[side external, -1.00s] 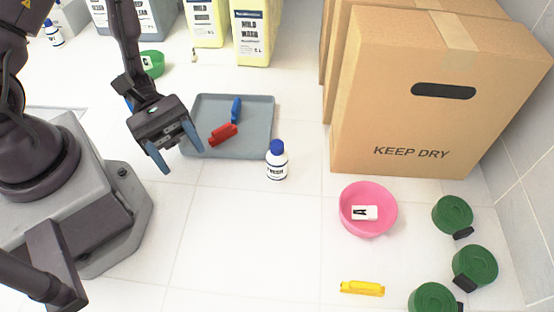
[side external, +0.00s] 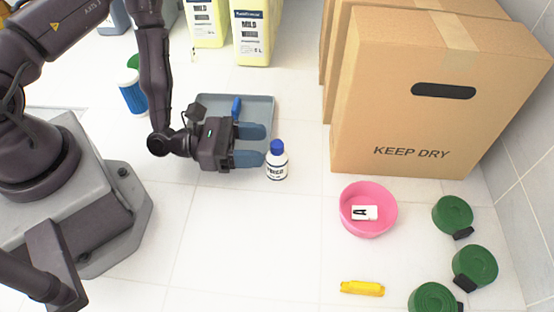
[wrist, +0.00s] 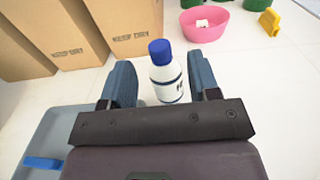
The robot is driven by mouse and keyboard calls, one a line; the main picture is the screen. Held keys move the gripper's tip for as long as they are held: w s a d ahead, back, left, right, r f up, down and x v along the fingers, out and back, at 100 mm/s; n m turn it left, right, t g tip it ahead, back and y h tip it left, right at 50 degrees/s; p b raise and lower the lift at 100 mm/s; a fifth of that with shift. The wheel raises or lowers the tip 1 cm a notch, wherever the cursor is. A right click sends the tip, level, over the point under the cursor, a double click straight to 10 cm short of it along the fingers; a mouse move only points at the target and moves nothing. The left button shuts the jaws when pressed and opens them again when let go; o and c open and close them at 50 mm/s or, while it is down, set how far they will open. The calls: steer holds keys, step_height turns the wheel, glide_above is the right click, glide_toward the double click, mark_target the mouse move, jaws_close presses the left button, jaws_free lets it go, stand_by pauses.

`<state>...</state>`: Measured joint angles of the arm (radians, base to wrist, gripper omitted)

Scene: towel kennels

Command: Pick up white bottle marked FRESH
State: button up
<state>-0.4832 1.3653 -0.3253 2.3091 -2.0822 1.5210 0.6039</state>
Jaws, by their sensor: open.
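The white bottle marked FRESH (side external: 277,163) has a blue cap and stands upright on the tiled floor, just right of the grey tray. My gripper (side external: 265,145) is open and turned sideways, its blue fingers pointing right at the bottle. In the wrist view the bottle (wrist: 167,75) stands ahead, between the lines of the two open fingers (wrist: 160,82), a little nearer the right one. I cannot tell whether either finger touches it.
The grey tray (side external: 205,101) holds a blue clip (side external: 236,106). Large cardboard boxes (side external: 400,120) stand at the back right. A pink bowl (side external: 350,225) holds a white item. Green rolls (side external: 452,214) and a yellow item (side external: 362,288) lie at right.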

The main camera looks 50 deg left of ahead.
mark_target(286, 155)
steer(key=shift+x, duration=3.15)
jaws_close()
steer(key=shift+r, duration=0.1)
